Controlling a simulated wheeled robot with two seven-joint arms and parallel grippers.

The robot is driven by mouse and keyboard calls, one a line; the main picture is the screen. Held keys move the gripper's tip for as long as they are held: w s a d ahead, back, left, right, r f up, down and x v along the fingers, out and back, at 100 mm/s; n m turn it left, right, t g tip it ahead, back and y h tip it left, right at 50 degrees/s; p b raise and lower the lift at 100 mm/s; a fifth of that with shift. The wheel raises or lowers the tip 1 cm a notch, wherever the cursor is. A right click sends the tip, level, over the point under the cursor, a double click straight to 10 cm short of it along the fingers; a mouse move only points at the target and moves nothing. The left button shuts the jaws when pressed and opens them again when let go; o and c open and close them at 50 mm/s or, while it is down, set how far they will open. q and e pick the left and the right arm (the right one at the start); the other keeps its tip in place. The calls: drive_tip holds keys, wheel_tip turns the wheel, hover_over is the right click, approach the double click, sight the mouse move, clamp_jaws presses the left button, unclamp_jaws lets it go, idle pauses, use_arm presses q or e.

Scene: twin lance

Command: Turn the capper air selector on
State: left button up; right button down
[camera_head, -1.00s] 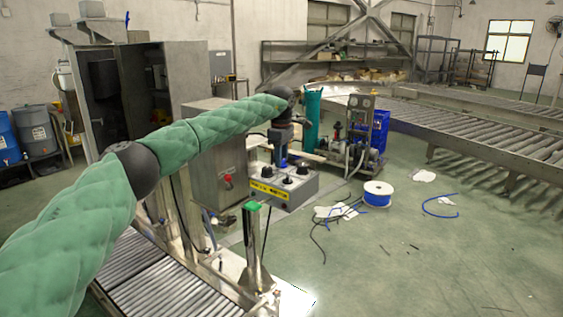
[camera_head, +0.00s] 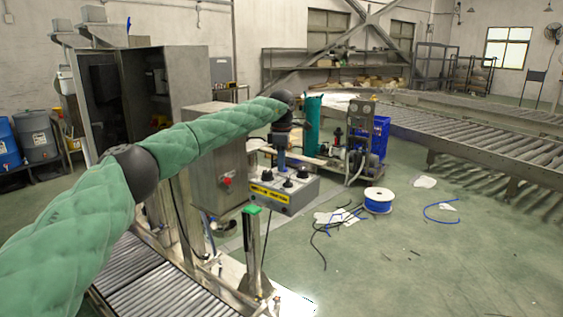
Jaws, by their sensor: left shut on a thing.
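A grey control box (camera_head: 300,196) with black knobs on top and yellow labels on its front stands right of the steel cabinet. The labels are too small to read surely. One black knob (camera_head: 267,175) is at the left of the top, one (camera_head: 288,183) near the front and one (camera_head: 302,172) at the right. My left gripper (camera_head: 281,165) points down at the back of the box top, among the knobs. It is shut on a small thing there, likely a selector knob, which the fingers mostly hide. My right gripper is out of view.
A steel cabinet (camera_head: 216,165) with a red knob stands left of the box. A green-capped post (camera_head: 252,240) rises in front, beside a roller conveyor (camera_head: 150,285). A blue cable spool (camera_head: 378,200) and loose hoses lie on the floor to the right.

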use_arm(q)
drive_tip(key=shift+r, duration=0.15)
drive_tip(key=o, duration=0.7)
